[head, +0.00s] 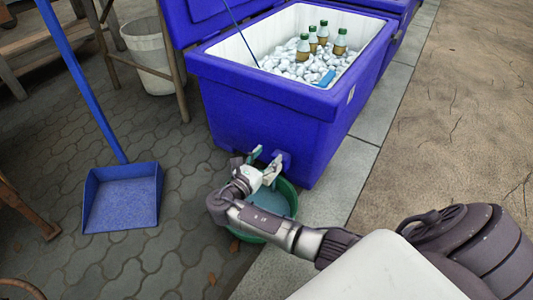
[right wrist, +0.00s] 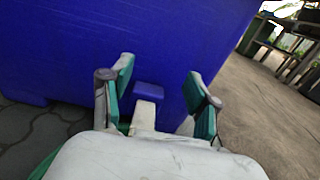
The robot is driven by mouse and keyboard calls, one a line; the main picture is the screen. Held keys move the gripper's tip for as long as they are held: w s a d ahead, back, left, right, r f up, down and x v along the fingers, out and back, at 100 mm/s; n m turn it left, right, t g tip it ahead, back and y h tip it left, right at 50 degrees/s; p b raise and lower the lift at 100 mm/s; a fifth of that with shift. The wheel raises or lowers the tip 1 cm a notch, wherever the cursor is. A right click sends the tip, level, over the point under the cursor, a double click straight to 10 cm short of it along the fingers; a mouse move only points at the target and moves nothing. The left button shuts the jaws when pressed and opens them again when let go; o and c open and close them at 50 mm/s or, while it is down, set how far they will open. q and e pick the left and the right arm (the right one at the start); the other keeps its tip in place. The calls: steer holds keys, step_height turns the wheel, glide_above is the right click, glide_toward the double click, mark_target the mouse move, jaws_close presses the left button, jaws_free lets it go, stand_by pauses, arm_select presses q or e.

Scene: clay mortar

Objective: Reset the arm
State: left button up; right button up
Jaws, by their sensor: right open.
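My right gripper (head: 264,166) is open at the lower front wall of the blue cooler (head: 262,108). In the right wrist view, its two green-padded fingers (right wrist: 158,100) stand apart. A small blue drain tap (right wrist: 149,90) on the cooler wall shows between them, and nothing looks gripped. In the head view the tap (head: 283,158) sits just beside the fingers. A green tub (head: 290,197) stands on the ground below, partly hidden by my right arm. My left gripper is not in view.
The cooler is open, with ice and several bottles (head: 313,42) inside. A blue dustpan (head: 121,197) with a long handle stands on the paving at left. A white bucket (head: 148,55) is behind wooden legs. Sandy ground (head: 440,120) at right is clear.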

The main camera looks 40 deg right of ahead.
steer(key=shift+r, duration=0.75)
steer(key=shift+a, duration=0.1)
